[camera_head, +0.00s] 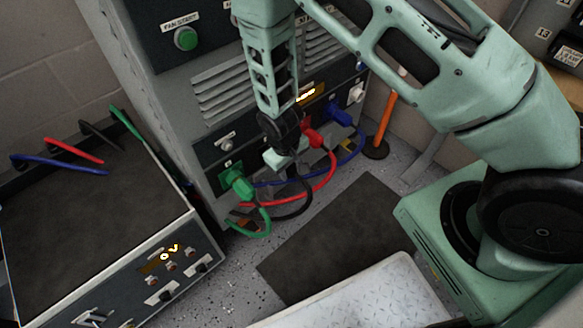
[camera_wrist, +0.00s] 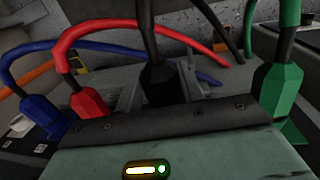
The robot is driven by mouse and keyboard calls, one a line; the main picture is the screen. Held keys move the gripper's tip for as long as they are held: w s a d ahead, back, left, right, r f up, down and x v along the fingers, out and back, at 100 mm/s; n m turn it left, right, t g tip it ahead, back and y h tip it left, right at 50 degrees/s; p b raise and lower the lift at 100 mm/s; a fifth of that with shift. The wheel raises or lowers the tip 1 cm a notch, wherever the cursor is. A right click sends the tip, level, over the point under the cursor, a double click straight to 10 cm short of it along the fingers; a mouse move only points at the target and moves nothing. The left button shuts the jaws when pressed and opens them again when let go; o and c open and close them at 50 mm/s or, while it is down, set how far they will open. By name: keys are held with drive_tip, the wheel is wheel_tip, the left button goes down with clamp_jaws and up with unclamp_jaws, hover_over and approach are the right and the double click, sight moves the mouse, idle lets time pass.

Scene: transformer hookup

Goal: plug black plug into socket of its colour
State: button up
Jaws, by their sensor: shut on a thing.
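My gripper (camera_head: 283,158) is at the lower panel of the grey cabinet, between the green plug (camera_head: 237,181) and the red plug (camera_head: 315,138). In the wrist view it is shut on the black plug (camera_wrist: 163,82), whose black cable rises from it. In the head view my gripper hides the black plug and the black socket, and the black cable (camera_head: 299,200) hangs below. I cannot tell whether the plug is in the socket. The green, red and blue (camera_head: 341,116) plugs sit at the panel. They also flank the black plug in the wrist view.
The grey cabinet (camera_head: 170,105) has a green fan start button (camera_head: 186,39). A bench unit (camera_head: 90,215) with a lit display stands at the left. Loose coloured cables loop close below my gripper. A dark mat (camera_head: 325,235) lies on the floor, with an orange post (camera_head: 385,125) beside the cabinet.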

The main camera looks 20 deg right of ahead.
drive_tip(key=shift+w+a, duration=0.2)
drive_tip(key=shift+w, duration=0.4)
drive_tip(key=shift+w+a, duration=0.2)
drive_tip(key=shift+w, duration=0.4)
drive_tip(key=o, duration=1.2)
drive_tip(key=shift+s+a+r+p, duration=0.1)
drive_tip(key=shift+a+r+p, duration=0.1)
drive_tip(key=shift+r+p, duration=1.5)
drive_tip(key=shift+s+a+r+p, duration=0.1)
drive_tip(key=shift+a+r+p, duration=0.1)
drive_tip(key=shift+r+p, duration=1.45)
drive_tip(key=shift+r, duration=0.15)
drive_tip(key=r+p, duration=0.1)
drive_tip(key=r, duration=0.4)
drive_tip(key=a+r+p, duration=0.1)
drive_tip(key=r, duration=0.5)
drive_tip(key=a+r+p, duration=0.1)
drive_tip(key=r, duration=0.5)
drive_tip(key=shift+s+a+r, duration=0.1)
drive_tip(key=shift+s, duration=0.3)
